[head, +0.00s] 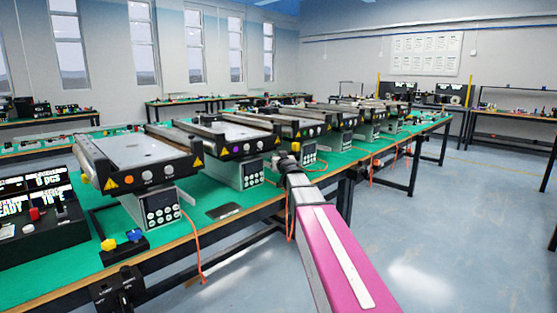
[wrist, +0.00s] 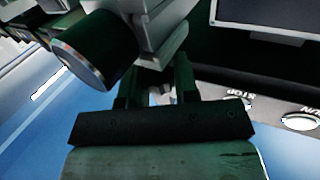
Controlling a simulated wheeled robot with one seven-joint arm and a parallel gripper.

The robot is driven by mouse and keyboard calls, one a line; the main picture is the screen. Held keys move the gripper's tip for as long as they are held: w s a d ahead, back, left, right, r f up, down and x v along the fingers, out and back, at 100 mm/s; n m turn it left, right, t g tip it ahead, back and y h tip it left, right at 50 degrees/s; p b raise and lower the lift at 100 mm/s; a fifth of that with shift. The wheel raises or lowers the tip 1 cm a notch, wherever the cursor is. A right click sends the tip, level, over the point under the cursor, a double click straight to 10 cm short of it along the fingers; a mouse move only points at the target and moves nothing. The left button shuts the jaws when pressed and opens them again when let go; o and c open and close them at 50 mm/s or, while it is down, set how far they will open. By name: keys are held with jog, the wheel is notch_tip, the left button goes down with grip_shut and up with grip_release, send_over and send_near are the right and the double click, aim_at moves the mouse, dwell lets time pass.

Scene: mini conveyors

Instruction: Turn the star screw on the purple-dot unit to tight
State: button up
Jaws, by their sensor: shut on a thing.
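The purple-dot unit (head: 245,174) is the second conveyor from the left in the head view, with a purple dot (head: 236,149) on its black end plate. My gripper (head: 284,163) is at the right side of this unit, beside its control box. In the wrist view my gripper (wrist: 158,92) has its two dark fingers close together on a small pale part, which I take to be the star screw. The fingers and the bracket above hide most of the screw, so its turn cannot be read.
In the wrist view a dark cylinder (wrist: 94,50) hangs close to the left finger, and the control panel with its buttons (wrist: 238,100) lies to the right. The orange-dot conveyor (head: 140,152) stands to the left on the green bench. The floor in front is free.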

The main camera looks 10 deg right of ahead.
dwell(0.4)
jog(key=o, duration=0.9)
jog(key=shift+y, duration=0.3)
